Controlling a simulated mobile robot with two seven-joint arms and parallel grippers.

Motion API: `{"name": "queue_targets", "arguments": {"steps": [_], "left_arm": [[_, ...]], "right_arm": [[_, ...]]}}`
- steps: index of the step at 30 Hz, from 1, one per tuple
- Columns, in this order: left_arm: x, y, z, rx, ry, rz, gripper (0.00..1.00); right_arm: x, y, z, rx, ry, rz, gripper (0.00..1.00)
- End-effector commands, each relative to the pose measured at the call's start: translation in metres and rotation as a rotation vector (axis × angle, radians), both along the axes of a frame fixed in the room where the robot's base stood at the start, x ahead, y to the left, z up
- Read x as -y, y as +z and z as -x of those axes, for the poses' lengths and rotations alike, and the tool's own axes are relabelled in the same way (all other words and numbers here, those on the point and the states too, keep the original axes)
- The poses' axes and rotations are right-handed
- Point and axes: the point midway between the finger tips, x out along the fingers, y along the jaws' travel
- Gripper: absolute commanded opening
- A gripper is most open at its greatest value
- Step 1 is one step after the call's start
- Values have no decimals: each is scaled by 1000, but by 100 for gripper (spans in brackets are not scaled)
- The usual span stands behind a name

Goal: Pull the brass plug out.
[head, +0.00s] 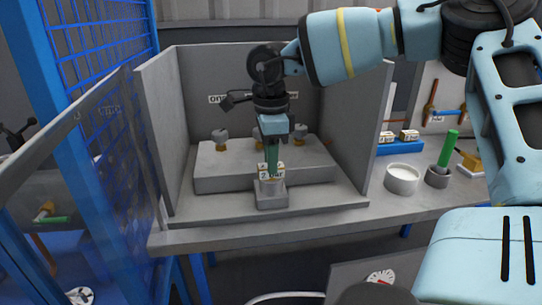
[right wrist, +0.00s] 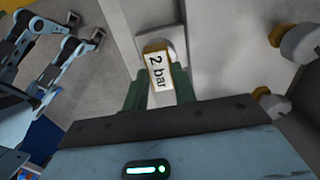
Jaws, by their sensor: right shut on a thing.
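The brass plug (head: 272,175) is a small block with a white label; the label reads "2 bar" in the right wrist view (right wrist: 160,72). It stands upright at the top of a small grey block (head: 271,198) at the front of the grey booth. My right gripper (head: 270,158) comes down from above with its green fingers shut on the plug; the fingers also show on either side of it in the right wrist view (right wrist: 162,90). I cannot tell how deep the plug sits in the block. My left gripper is not in view in the head view.
Grey booth walls (head: 157,140) stand left, right and behind. A grey step (head: 225,180) behind the plug carries several grey knobs with brass bases. To the right are a white cup (head: 402,184), a green rod (head: 448,148) in a holder and a blue rack (head: 396,149).

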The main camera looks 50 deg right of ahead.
Motion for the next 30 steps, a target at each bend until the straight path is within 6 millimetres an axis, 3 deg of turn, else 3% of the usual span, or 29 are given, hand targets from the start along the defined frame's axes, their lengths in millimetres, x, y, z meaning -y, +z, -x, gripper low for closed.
{"name": "queue_targets", "arguments": {"steps": [30], "left_arm": [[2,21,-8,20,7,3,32]], "right_arm": [[0,39,0,2,0,1,2]]}}
